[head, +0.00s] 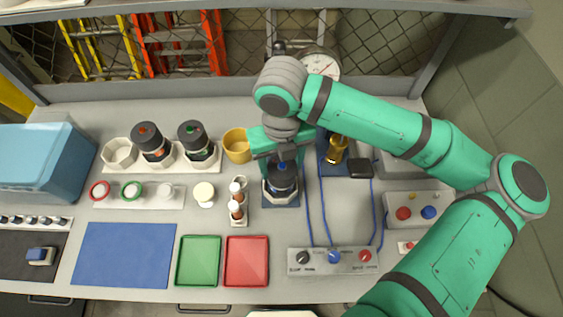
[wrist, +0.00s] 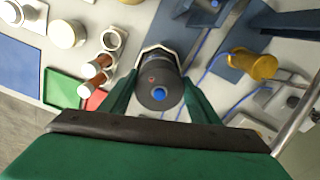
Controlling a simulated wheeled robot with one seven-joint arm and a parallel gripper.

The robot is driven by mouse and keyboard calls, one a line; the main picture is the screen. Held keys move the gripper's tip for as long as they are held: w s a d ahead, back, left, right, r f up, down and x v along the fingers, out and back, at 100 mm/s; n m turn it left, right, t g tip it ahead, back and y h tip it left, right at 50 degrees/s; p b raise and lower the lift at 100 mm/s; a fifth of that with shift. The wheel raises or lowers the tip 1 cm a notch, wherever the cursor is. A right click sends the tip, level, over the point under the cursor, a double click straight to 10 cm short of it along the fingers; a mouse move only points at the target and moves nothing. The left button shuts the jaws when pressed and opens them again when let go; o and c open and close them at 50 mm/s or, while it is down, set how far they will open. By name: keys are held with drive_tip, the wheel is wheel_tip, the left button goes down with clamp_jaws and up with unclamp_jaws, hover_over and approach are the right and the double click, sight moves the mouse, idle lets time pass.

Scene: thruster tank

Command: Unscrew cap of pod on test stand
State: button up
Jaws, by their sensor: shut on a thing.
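The pod (head: 280,180) with a black cap and a blue dot on top stands upright in the test stand (head: 281,199), a pale ring on a dark blue plate. In the wrist view the black cap (wrist: 160,91) faces the camera, with a blue dot and a small red mark. My gripper (head: 281,168) is above the stand, its green fingers on both sides of the cap. The wrist view shows my gripper (wrist: 159,100) shut on the cap. The thread under the cap is hidden, so I cannot tell how far it is turned.
Two black-capped pods (head: 152,142) (head: 197,141) stand in a rack at the left. A yellow cup (head: 237,146) and a rack of small vials (head: 237,204) are left of the stand. A brass part (head: 336,149) is close right. Blue cables run to a control box (head: 333,259).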

drive_tip(key=n, duration=0.5)
drive_tip(key=shift+d, duration=0.2)
drive_tip(key=shift+s+n, duration=0.1)
drive_tip(key=shift+n, duration=0.3)
drive_tip(key=o, duration=1.1)
